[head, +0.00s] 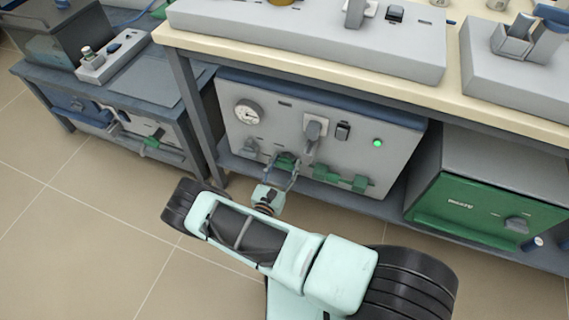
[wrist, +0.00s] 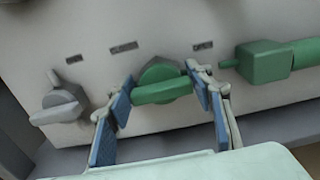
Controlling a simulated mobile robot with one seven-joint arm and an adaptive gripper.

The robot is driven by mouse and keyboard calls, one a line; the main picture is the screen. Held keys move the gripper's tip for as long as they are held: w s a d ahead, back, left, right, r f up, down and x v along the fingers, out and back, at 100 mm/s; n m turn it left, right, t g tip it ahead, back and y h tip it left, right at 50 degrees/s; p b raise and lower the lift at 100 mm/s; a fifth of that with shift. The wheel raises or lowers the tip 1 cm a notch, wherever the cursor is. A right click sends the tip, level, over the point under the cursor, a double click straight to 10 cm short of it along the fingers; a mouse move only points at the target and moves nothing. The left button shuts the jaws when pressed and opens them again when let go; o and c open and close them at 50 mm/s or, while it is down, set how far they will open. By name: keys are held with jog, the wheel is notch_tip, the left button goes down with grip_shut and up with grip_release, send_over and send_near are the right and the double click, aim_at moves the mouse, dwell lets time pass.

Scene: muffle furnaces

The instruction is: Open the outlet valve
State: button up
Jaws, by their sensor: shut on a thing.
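A green valve handle (wrist: 160,91) sits on the light grey front panel of a unit on the lower shelf. It lies nearly level, tilted slightly up to the right in the wrist view. In the head view the green valve (head: 286,160) is low on the panel, partly hidden by my fingers. My gripper (head: 283,168) reaches it from the front. In the wrist view the blue pads of my gripper (wrist: 163,94) are shut on the two ends of the handle. The small labels above the valve are too blurred to read.
A grey knob (wrist: 62,106) is left of the valve, and a green pipe fitting (wrist: 262,62) is to its right. The bench top (head: 300,62) overhangs the unit.

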dwell(0.5)
jog(key=o, duration=1.2)
jog(key=v, duration=0.7)
jog(key=shift+s, duration=0.25)
jog(key=shift+a+r, duration=0.1)
jog(key=shift+r, duration=0.05)
